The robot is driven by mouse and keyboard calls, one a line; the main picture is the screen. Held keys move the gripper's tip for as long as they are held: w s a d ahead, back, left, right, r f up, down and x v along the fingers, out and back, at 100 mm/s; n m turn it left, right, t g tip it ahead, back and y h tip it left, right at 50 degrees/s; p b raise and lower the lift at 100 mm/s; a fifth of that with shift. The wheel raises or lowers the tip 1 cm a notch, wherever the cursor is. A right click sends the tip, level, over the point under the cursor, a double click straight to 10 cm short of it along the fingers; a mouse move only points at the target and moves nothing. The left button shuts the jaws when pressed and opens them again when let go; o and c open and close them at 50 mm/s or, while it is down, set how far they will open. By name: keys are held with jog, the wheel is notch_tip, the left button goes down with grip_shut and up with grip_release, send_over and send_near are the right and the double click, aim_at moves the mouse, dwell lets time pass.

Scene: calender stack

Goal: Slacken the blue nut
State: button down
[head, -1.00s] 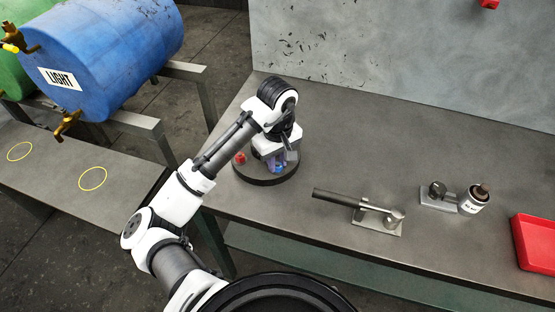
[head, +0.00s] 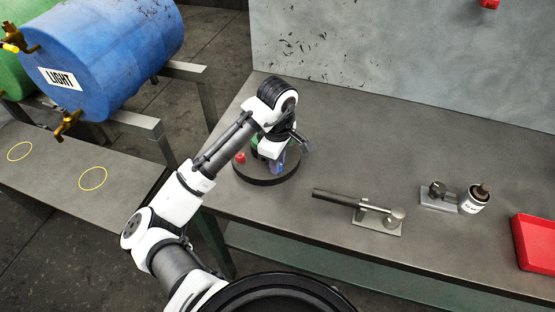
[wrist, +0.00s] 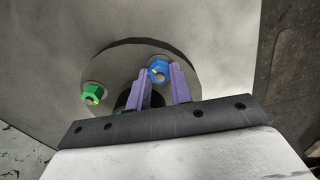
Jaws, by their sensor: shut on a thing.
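The blue nut (wrist: 158,70) sits on the round dark plate (head: 258,179) at the left end of the bench. A small yellow mark shows on the nut in the wrist view. My gripper (wrist: 161,76) has its two purple fingers on either side of the blue nut, shut on it. In the head view my gripper (head: 278,168) points down at the plate and hides much of it. A green nut (wrist: 92,93) with a yellow mark stands on the same plate. A red nut (head: 240,157) stands near the plate's left edge.
A long-handled tool on a metal base (head: 376,221) lies right of the plate. A small metal block (head: 438,198) and a white bottle (head: 472,202) stand further right, then a red tray (head: 538,240). The grey wall (head: 400,60) rises behind the bench.

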dwell(0.3)
jog(key=c, duration=1.2)
grip_release()
jog(key=shift+c, duration=0.2)
notch_tip(320, 180, up, 14)
jog(key=b, duration=0.1)
jog(key=shift+f, duration=0.15)
